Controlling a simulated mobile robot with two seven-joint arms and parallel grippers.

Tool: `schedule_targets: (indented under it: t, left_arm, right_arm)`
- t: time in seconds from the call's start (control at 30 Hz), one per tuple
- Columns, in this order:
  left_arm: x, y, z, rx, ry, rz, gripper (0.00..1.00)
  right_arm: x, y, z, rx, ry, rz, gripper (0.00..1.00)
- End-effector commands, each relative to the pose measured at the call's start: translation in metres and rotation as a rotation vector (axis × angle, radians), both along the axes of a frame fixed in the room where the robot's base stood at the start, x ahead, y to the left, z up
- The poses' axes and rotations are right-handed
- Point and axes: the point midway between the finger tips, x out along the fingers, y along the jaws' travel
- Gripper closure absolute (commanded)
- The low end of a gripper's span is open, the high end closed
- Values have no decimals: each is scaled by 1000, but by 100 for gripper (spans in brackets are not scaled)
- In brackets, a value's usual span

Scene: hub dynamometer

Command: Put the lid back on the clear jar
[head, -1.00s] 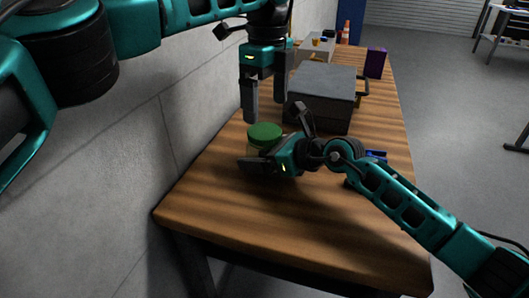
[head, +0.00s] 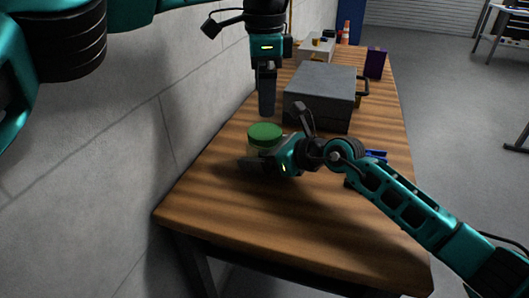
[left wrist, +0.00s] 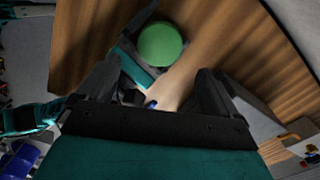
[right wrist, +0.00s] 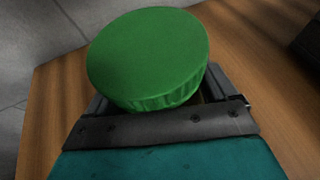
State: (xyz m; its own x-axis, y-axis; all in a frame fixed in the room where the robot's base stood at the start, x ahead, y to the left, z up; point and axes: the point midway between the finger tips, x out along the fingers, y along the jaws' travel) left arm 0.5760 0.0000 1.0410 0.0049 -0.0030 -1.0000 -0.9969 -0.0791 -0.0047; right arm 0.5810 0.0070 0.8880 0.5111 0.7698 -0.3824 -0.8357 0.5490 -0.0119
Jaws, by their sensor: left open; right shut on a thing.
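The green lid (head: 265,134) sits on top of the clear jar (head: 256,152) near the wall side of the table. The lid looks level in the head view; I cannot tell whether it is fully seated. It also shows in the left wrist view (left wrist: 160,45) and large in the right wrist view (right wrist: 148,55). My right gripper (head: 251,163) is shut on the jar, below the lid; gripper and lid hide most of the jar. My left gripper (head: 267,111) is open and empty, above and beyond the lid, apart from it.
A grey metal box (head: 320,95) with a dark side handle stands beyond the jar. A blue item (head: 376,155) lies right of my right gripper, partly hidden. A purple box (head: 375,62) and a white box (head: 317,50) stand farther back. The near tabletop (head: 270,210) is clear.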

Motion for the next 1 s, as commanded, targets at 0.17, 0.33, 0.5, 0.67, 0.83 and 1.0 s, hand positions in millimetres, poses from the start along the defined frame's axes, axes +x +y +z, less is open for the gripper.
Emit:
schedule_targets:
  t: [0.17, 0.33, 0.5, 0.67, 0.83, 1.0]
  left_arm:
    - [0, 1, -27, 2, 4, 0, 6]
    - [0, 1, -53, 2, 3, 0, 6]
    - [0, 1, -69, 1, 1, 1, 6]
    - [1, 0, -74, 0, 0, 1, 6]
    - [1, 0, -74, 0, 0, 1, 6]
    - [1, 0, -74, 0, 0, 1, 17]
  right_arm:
    - [0, 0, -1, -1, 1, 0, 99]
    - [0, 0, -1, -1, 1, 0, 99]
    - [0, 0, -1, -1, 1, 0, 99]
    - [0, 0, -1, -1, 1, 0, 99]
    - [0, 0, -1, -1, 1, 0, 99]
    - [0, 0, -1, -1, 1, 0, 99]
